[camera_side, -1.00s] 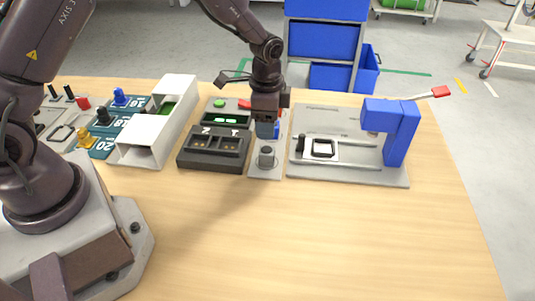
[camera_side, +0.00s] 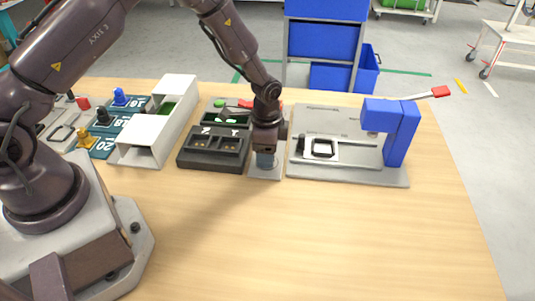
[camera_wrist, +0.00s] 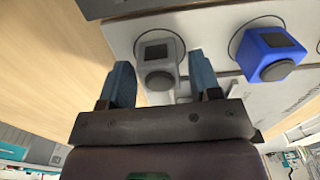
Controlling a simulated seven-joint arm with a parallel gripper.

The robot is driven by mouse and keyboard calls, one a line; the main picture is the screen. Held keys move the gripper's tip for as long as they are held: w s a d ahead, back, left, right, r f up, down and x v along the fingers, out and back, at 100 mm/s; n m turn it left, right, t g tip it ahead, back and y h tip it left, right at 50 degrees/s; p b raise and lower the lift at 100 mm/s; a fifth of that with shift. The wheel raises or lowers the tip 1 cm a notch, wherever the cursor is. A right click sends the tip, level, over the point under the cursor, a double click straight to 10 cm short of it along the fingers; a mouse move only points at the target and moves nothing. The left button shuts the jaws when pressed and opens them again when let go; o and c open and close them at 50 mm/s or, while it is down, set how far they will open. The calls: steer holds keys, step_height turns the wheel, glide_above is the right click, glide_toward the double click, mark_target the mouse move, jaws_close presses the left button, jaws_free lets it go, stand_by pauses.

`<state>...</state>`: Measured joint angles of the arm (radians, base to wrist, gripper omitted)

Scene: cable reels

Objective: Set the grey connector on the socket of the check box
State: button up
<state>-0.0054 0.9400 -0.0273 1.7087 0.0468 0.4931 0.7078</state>
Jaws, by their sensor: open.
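The grey connector (camera_wrist: 158,50) stands on a light plate, seen in the wrist view just beyond and between my two blue fingertips. My gripper (camera_wrist: 160,68) is open, with one finger toward each side of the connector and a gap visible. In the side view my gripper (camera_side: 265,160) is low over the front of the plate and hides the grey connector. The check box looks to be the dark box (camera_side: 212,160) just left of the plate, with two sockets (camera_side: 202,143) on its sloped top and a green display behind them. No connector shows on these sockets.
A blue connector (camera_wrist: 268,52) stands on the same plate beside the grey one. A grey base with a blue press (camera_side: 402,135) is close on the right. A white bin (camera_side: 150,130) and coloured plugs are on the left. The front table area is clear.

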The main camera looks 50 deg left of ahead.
steer(key=c, duration=0.8)
step_height(320, 180, up, 8)
steer(key=shift+f, duration=0.2)
steer(key=shift+a, duration=0.15)
